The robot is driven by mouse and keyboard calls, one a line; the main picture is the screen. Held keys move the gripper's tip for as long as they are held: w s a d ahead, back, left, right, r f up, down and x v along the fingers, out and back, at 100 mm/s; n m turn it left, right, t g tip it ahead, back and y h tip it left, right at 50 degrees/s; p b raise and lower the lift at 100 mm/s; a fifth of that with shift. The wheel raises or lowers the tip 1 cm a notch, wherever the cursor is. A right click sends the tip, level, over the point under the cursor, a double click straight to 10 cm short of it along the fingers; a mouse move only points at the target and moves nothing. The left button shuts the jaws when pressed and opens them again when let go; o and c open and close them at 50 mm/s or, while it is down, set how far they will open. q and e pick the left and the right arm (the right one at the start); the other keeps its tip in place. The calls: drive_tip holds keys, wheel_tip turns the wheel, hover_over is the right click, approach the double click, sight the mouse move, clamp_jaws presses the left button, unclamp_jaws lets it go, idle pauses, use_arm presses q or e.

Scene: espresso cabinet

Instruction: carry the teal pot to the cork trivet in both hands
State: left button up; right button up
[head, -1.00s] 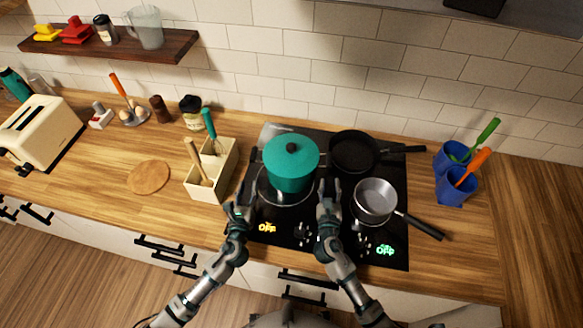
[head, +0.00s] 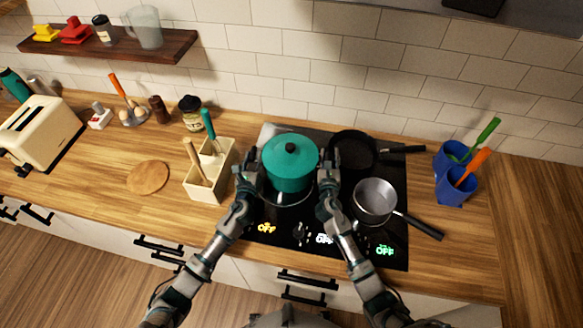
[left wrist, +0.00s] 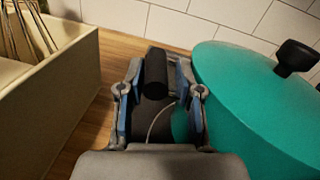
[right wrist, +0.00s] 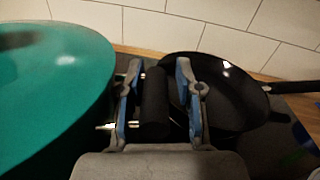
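The teal pot (head: 290,170), with its lid and black knob on, stands on the black cooktop (head: 283,227). My left gripper (head: 249,172) is at the pot's left side. In the left wrist view its open fingers (left wrist: 158,85) stand on either side of the pot's black left handle (left wrist: 156,75). My right gripper (head: 327,170) is at the pot's right side. In the right wrist view its open fingers (right wrist: 160,90) stand on either side of the black right handle (right wrist: 154,105). The round cork trivet (head: 148,177) lies bare on the wooden counter to the left.
A cream utensil box (head: 207,190) stands between the trivet and the cooktop. A black frying pan (head: 355,152) and a grey saucepan (head: 374,203) are right of the pot, the frying pan close to my right gripper.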

use_arm(q)
drive_tip(key=shift+a, duration=0.15)
clamp_jaws()
use_arm(e)
drive_tip(key=shift+a, duration=0.15)
clamp_jaws()
use_arm(q)
drive_tip(key=shift+a, duration=0.1)
use_arm(e)
drive_tip(key=shift+a, duration=0.15)
